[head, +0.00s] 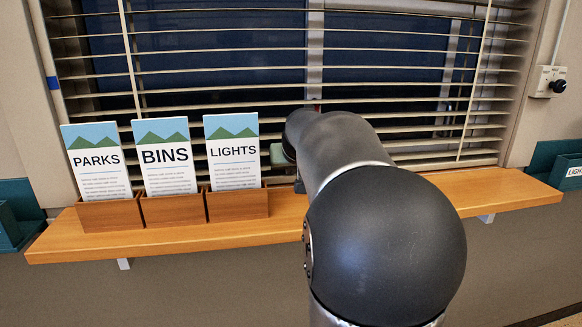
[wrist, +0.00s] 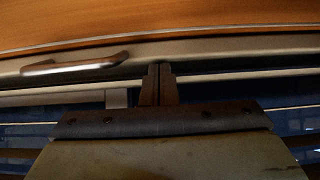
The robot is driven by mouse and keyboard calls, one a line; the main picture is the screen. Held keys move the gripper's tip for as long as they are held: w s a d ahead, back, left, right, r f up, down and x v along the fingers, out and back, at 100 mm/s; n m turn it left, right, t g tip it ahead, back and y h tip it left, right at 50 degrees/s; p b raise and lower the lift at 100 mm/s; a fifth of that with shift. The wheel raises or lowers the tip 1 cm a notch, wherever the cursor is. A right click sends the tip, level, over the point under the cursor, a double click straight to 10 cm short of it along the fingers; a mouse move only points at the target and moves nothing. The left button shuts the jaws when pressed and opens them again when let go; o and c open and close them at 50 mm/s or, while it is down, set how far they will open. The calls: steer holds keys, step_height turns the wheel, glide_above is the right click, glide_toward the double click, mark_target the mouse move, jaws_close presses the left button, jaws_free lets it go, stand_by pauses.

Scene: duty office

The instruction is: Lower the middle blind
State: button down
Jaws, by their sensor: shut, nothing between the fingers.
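A blind (head: 400,52) with pale horizontal slats hangs over a dark blue window in the head view. Its slats are spread and reach down close to the wooden shelf; my arm hides part of its lower edge. My gripper (wrist: 160,72) shows in the wrist view with its two dark fingers together and nothing between them. The fingertips are at or close to a long grey bar (wrist: 225,58); I cannot tell whether they touch. A handle-like piece (wrist: 75,65) is on that bar, left of the fingers. In the head view my arm hides the fingers.
A wooden shelf (head: 470,198) runs below the blind. Three leaflet holders (head: 173,208) stand on its left part, close to my arm. A wall control with a black knob (head: 559,86) is at the right. Teal boxes (head: 557,160) flank the shelf. The shelf's right part is clear.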

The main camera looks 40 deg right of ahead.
steer(key=shift+f, duration=0.6)
step_height(320, 180, up, 5)
steer(key=p, duration=0.3)
steer(key=v, duration=1)
steer(key=shift+r, duration=0.2)
steer(key=shift+w, duration=0.1)
